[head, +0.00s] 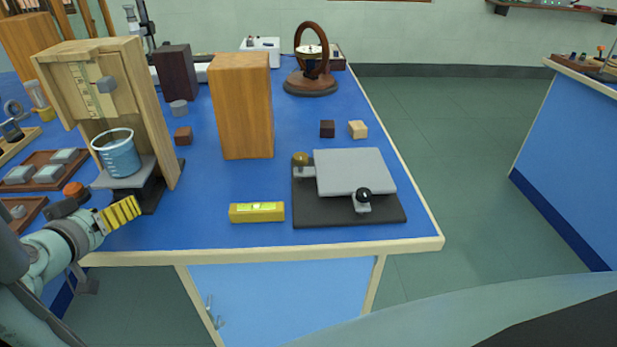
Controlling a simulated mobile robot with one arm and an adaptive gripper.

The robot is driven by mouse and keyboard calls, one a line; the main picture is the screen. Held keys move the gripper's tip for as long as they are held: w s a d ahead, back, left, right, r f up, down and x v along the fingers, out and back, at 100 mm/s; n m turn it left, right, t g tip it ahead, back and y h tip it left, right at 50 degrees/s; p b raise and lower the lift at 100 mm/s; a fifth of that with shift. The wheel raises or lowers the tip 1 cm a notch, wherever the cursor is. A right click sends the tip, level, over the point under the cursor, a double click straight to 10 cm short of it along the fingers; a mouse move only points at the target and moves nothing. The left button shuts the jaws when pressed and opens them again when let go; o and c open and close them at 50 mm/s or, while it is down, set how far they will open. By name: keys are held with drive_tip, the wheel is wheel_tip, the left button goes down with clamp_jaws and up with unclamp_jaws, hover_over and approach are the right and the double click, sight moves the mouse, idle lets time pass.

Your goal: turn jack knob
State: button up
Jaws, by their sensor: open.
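A lab jack with a grey top plate (110,183) stands at the left inside a wooden frame, with a blue-filled beaker (120,158) on it. My gripper (122,211), a yellow-and-black striped part at my arm's end, is in front of this jack's dark base. It is open, but its separate fingertips cannot be made out.
A yellow spirit level (257,212) lies near the front edge. A tall wooden block (241,106) stands mid-table, and the wooden frame (160,120) is close behind my gripper. An orange-topped item (73,189) is beside my wrist. Blue tabletop is clear between the frame and the level.

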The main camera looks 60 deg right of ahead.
drive_tip(key=v, duration=1)
drive_tip(key=shift+a, duration=0.3)
drive_tip(key=shift+o, duration=0.4)
drive_tip(key=shift+s, duration=0.1)
drive_tip(key=shift+c, duration=0.4)
drive_tip(key=s+a+r+m+t+y+p, duration=0.1)
drive_tip(key=s+r+m+t+p, duration=0.1)
drive_tip(key=s+m+p, duration=0.3)
drive_tip(key=shift+w+d+f+n+p, duration=0.35)
drive_tip(key=shift+w+d+f, duration=0.75)
drive_tip(key=shift+w+d, duration=0.75)
drive_tip(key=shift+w+d+f+n+p, duration=0.25)
drive_tip(key=shift+w+d+f, duration=0.8)
drive_tip(key=shift+w+d, duration=0.7)
drive_tip(key=shift+w+d+f+n+p, duration=0.35)
drive_tip(key=shift+w+d+f, duration=0.75)
drive_tip(key=shift+w+d, duration=0.75)
drive_tip(key=shift+s, duration=0.15)
